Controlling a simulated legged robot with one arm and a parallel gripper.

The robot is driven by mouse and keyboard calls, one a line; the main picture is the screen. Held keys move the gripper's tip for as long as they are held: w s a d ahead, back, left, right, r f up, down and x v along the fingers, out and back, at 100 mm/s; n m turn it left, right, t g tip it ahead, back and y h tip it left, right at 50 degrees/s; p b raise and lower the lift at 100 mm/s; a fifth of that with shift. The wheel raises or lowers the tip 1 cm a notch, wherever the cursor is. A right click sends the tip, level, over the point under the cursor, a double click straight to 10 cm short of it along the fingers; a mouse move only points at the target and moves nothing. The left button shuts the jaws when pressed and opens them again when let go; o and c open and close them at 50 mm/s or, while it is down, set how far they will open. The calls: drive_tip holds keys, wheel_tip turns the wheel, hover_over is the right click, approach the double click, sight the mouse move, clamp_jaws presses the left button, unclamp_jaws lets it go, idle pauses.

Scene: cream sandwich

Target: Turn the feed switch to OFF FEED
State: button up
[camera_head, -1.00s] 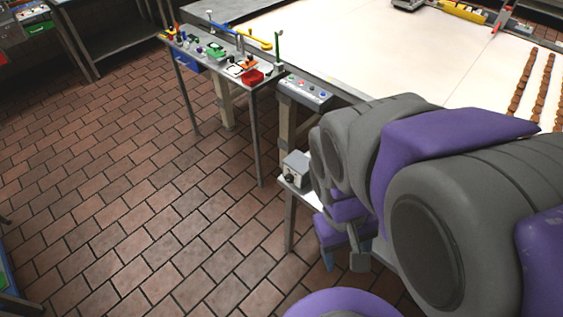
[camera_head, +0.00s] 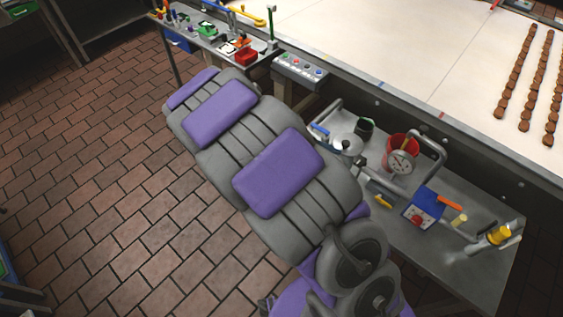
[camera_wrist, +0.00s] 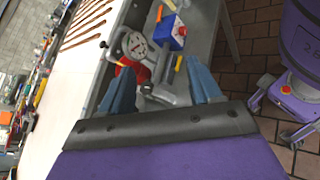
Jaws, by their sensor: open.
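My gripper (camera_wrist: 162,88) is open in the wrist view, with two blue fingers apart and nothing held between them. Its fingers point over the metal side bench (camera_head: 480,265), towards the gauge and the blue box. In the head view I cannot make out the gripper. I see no switch marked OFF FEED. The small grey box with a dark knob at the bench's left end, seen earlier, is not visible now, and my arm covers that area. A grey panel with coloured buttons (camera_head: 300,68) stands beside the conveyor; its labels are too small to read.
The bench holds a round gauge (camera_head: 401,162), a red bucket (camera_head: 403,143), a blue box with a red button (camera_head: 428,202), a silver pot (camera_head: 347,146) and metal handles. The white conveyor (camera_head: 400,60) runs behind it. Open brick floor (camera_head: 100,200) lies at left.

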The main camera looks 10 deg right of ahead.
drive_tip(key=w+a+f+n+t+h, duration=0.4)
drive_tip(key=w+a+f+n+t, duration=0.2)
drive_tip(key=w+a+f+n, duration=0.4)
drive_tip(key=a+f+n+t+y+b, duration=0.1)
drive_tip(key=a+f+n+t, duration=0.3)
drive_tip(key=f, duration=0.4)
drive_tip(key=a+f+n+t+y, duration=0.1)
drive_tip(key=a+f+n+t, duration=0.1)
drive_tip(key=a+f+t, duration=0.4)
drive_tip(key=w+d+f+g+b, duration=0.1)
drive_tip(key=w+d+b, duration=0.2)
drive_tip(key=w+d, duration=0.7)
drive_tip(key=d, duration=0.3)
drive_tip(key=shift+w+f+g, duration=0.15)
drive_tip(key=shift+f+g, duration=0.1)
drive_tip(key=shift+g, duration=0.15)
drive_tip(key=shift+c, duration=0.2)
drive_tip(key=c, duration=1)
